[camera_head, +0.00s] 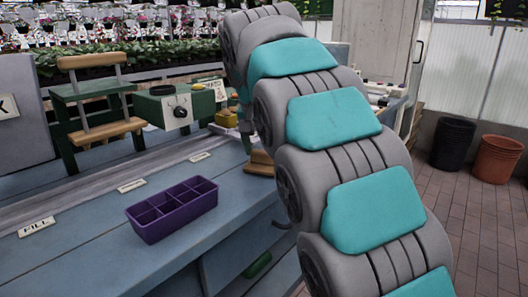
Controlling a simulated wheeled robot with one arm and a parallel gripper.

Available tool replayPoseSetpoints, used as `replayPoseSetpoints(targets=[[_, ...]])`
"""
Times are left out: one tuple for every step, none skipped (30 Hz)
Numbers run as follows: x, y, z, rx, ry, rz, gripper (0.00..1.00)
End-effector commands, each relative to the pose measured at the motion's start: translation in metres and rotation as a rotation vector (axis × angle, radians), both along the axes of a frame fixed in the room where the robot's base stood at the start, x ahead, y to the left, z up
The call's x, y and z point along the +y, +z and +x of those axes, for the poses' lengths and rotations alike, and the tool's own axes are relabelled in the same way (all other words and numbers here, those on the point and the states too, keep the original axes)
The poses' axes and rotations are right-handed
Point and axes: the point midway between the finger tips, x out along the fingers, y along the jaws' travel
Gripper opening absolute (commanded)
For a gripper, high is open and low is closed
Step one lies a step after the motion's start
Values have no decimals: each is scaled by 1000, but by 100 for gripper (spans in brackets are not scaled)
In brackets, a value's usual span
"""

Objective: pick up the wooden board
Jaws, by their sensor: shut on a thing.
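The wooden board (261,163) shows as a small brown piece at the right end of the blue-grey bench (90,262). My arm hides the rest of it. My gripper (247,140) points down just above the board's visible part, mostly hidden behind my own arm. It is shut on the board, though the contact itself is hard to see. I cannot tell whether the board is clear of the bench top.
A purple divided tray (172,208) sits on the bench, left of the board. A green box (183,108), a yellow object (226,117) and a green-and-wood stand (95,95) are behind. Black (453,143) and terracotta (497,158) pots stand on the brick floor at right.

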Motion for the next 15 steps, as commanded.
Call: replayPoseSetpoints(targets=[[0, 2, 1, -1, 0, 0, 21], [0, 3, 1, 0, 0, 0, 21], [0, 5, 0, 0, 0, 0, 21], [0, 7, 0, 1, 0, -1, 21], [0, 8, 0, 1, 0, -1, 21], [0, 11, 0, 0, 0, 0, 21], [0, 12, 0, 0, 0, 0, 21], [0, 14, 0, -1, 0, 1, 21], [0, 16, 1, -1, 0, 1, 21], [0, 17, 1, -1, 0, 1, 21], [0, 18, 1, -1, 0, 0, 21], [0, 20, 1, -1, 0, 0, 21], [0, 21, 1, 0, 0, 0, 21], [0, 23, 0, 0, 0, 0, 21], [0, 25, 0, -1, 0, 0, 21]])
